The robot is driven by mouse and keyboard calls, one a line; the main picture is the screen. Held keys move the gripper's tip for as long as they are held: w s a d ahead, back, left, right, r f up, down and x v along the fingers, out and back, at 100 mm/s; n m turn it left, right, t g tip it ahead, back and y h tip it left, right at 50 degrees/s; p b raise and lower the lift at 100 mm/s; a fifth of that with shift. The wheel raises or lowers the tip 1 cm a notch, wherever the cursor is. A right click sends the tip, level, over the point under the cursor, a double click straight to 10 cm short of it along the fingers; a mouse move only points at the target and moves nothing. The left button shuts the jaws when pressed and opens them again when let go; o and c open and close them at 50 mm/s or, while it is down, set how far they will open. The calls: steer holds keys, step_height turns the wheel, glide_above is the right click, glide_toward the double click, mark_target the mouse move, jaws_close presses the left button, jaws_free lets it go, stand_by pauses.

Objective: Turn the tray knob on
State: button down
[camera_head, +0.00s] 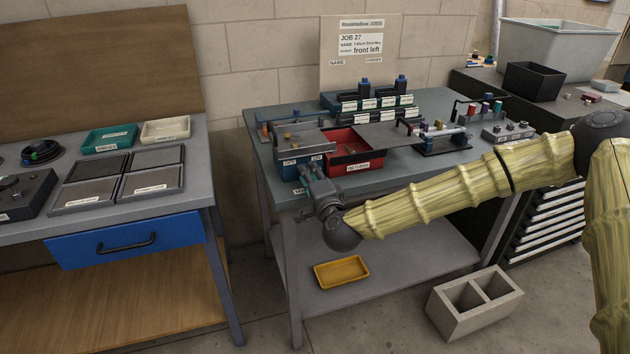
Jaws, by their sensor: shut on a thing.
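The blue front (289,171) of a low unit at the left front of the middle bench carries a white label reading OFF at left. A second small label, which seems to read ON, is at right. My gripper (305,170) reaches up to this front from below, with its fingertips between the two labels. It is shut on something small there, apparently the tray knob. The fingers hide the knob, so I cannot tell which way it points. A tray-like top (300,139) with small brass-coloured pieces lies above the front.
A red bin (348,167) with a white label adjoins at right, partly under a grey plate (376,136). Racks of dark blocks (376,102) stand behind. A yellow tray (341,271) lies on the lower shelf. A concrete block (474,302) is on the floor. The left bench has a blue drawer (127,240).

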steer(key=shift+w+r+m, duration=0.1)
steer(key=shift+m, duration=0.3)
steer(key=c, duration=1.2)
jaws_free()
steer(key=shift+c, duration=0.2)
steer(key=shift+f, duration=0.25)
steer(key=shift+s, duration=0.2)
steer(key=v, duration=0.7)
steer(key=shift+s+d+r, duration=0.15)
steer(key=shift+s+r, duration=0.05)
steer(key=shift+s, duration=0.1)
